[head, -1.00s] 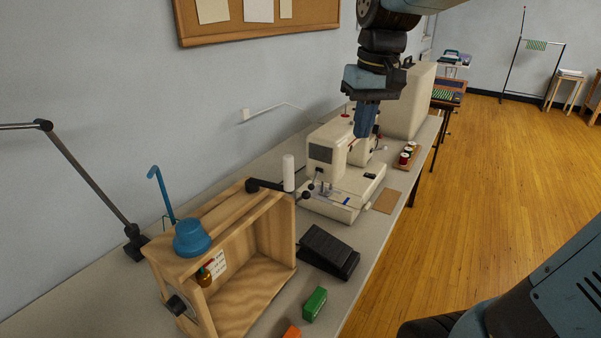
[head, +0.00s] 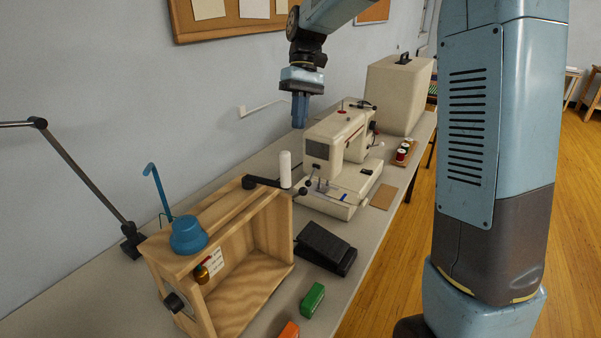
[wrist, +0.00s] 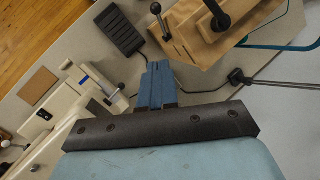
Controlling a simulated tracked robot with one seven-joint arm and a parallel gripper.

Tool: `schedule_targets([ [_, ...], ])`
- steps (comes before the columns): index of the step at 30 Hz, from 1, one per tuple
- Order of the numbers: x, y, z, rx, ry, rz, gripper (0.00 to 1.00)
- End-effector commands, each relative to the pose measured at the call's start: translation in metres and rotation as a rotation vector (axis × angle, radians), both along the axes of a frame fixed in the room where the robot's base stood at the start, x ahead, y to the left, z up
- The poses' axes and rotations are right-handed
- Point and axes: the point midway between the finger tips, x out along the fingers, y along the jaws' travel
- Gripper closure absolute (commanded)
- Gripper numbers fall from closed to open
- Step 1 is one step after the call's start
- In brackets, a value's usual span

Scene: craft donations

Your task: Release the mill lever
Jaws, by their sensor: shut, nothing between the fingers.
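A wooden mill box (head: 262,268) with a blue hopper (head: 188,236) stands on the bench at the left. I cannot tell for sure which is the mill lever. My gripper (head: 299,122) is shut and empty, above the wall side of the bench, apart from both; its fingers also show in the wrist view (wrist: 158,68).
A cream sewing machine (head: 322,150) and its case (head: 395,92) stand farther along the bench. A black pedal (head: 325,248), a green box (head: 312,298) and an orange box (head: 289,330) lie near the front edge. A lamp arm (head: 85,180) rises at the left.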

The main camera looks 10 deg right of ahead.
Motion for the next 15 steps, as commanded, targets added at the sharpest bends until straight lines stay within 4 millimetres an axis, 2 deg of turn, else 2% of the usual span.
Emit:
schedule_targets([
  [8,-0.001,0.0,-0.001,-0.001,-0.001,-0.001,1.0],
  [15,-0.01,0.003,-0.021,-0.001,0.001,-0.001,1.0],
])
